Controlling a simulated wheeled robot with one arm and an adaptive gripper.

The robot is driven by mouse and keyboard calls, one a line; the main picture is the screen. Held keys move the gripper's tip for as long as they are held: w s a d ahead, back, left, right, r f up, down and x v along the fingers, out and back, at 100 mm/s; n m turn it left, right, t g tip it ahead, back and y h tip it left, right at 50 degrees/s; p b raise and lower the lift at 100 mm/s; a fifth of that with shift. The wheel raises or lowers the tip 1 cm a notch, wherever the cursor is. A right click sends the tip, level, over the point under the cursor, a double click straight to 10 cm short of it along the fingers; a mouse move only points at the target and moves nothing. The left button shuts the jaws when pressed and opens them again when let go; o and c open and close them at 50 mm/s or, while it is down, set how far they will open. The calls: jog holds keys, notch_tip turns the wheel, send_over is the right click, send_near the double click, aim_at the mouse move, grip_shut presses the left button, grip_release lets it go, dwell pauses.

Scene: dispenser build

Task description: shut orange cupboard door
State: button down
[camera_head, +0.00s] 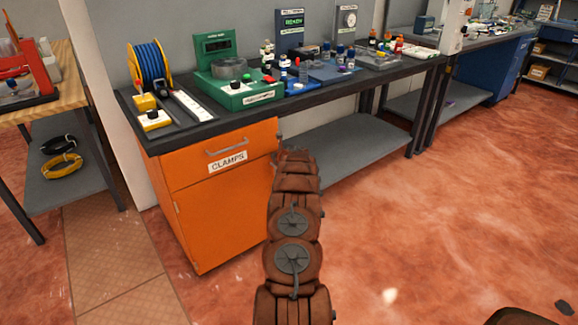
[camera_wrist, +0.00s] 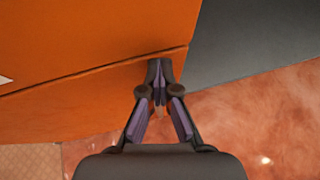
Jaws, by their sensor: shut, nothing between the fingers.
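The orange cupboard stands under the left end of the dark bench. Its door (camera_head: 225,215) is the lower orange panel, below a drawer front (camera_head: 180,165) labelled CLAMPS with a metal handle. The door looks about flush with the cupboard, but I cannot tell whether a small gap remains. My arm hides its right part. My gripper (camera_head: 279,145) is at the cupboard's right edge. In the wrist view, my gripper (camera_wrist: 159,80) is shut and empty, with its tips by the seam between drawer front and door (camera_wrist: 75,115). I cannot tell whether they touch.
The bench top (camera_head: 215,128) carries a blue cable reel (camera_head: 150,65), a green device (camera_head: 238,90) and several small parts. A grey lower shelf (camera_head: 335,150) lies right of the cupboard. A wooden table (camera_head: 55,75) stands at left. The reddish floor (camera_head: 450,210) at right is mostly clear.

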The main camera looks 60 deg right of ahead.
jog(key=shift+s+a+r, duration=0.1)
jog(key=shift+a+r, duration=0.1)
jog(key=shift+r, duration=0.15)
jog(key=s+a+r+b, duration=0.2)
jog(key=s+b, duration=0.1)
jog(key=s, duration=0.2)
jog(key=s+a+r+b, duration=0.2)
jog(key=s+b, duration=0.1)
jog(key=s, duration=0.3)
jog(key=shift+s+a+b, duration=0.15)
jog(key=shift+a+b, duration=0.05)
jog(key=shift+b, duration=0.2)
